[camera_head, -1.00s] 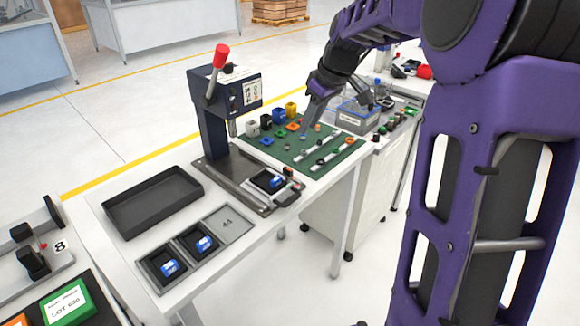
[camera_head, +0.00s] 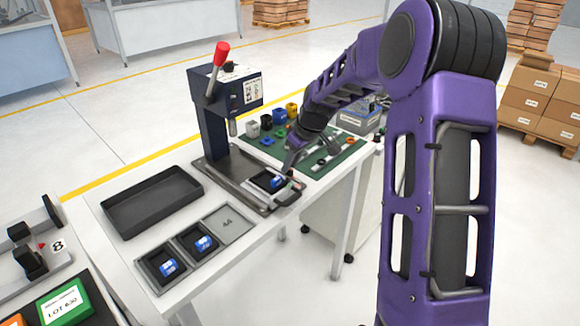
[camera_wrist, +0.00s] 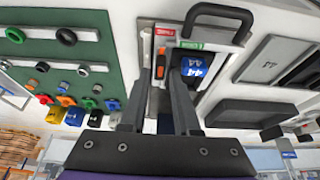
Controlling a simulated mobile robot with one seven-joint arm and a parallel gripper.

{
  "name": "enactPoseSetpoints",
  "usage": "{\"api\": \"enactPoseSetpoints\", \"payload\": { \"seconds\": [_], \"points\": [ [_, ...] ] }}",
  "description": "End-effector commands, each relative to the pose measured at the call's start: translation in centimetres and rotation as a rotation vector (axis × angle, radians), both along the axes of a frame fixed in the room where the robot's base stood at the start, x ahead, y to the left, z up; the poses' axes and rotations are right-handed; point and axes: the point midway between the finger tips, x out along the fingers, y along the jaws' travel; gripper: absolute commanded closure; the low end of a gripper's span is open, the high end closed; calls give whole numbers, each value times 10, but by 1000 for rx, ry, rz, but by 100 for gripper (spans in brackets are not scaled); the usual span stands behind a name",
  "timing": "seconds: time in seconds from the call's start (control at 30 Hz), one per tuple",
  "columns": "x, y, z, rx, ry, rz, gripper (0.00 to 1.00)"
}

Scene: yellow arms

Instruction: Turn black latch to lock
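The sliding fixture (camera_head: 268,207) of the bench press holds a blue part marked 44 (camera_wrist: 194,66) in a black nest. Beside the nest, a small dark piece (camera_wrist: 161,60) that looks like the black latch stands below a red label (camera_wrist: 165,32); a green label (camera_wrist: 191,45) is to its right. My gripper (camera_wrist: 158,72) is open, with a gap between its fingers, and the latch shows between or just beyond the tips. I cannot tell if they touch. In the head view my gripper (camera_head: 287,168) is low over the fixture's right edge, hiding the latch.
The press (camera_head: 212,130) with its red-knobbed lever (camera_head: 221,54) stands behind the fixture. A black loop handle (camera_wrist: 222,14) sticks out at the fixture's front. A green mat (camera_head: 335,162) with small parts lies right. An empty black tray (camera_head: 152,202) and a part tray (camera_head: 236,222) lie left.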

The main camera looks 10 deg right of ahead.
Motion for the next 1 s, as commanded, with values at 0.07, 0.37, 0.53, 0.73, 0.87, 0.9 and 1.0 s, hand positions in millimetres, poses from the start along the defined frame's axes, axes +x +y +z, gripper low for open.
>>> {"api": "enactPoseSetpoints", "payload": {
  "seconds": [0.07,0.37,0.53,0.73,0.87,0.9,1.0],
  "points": [
    [2,1,-8,0,2,-1,70],
    [4,3,-13,-1,-1,0,70],
    [4,3,-13,-1,-1,0,84],
    [4,3,-13,-1,-1,0,100],
    [4,3,-13,-1,-1,0,100],
    [4,3,-13,-1,0,-1,100],
    [4,3,-13,-1,0,-9,100]
  ]
}}
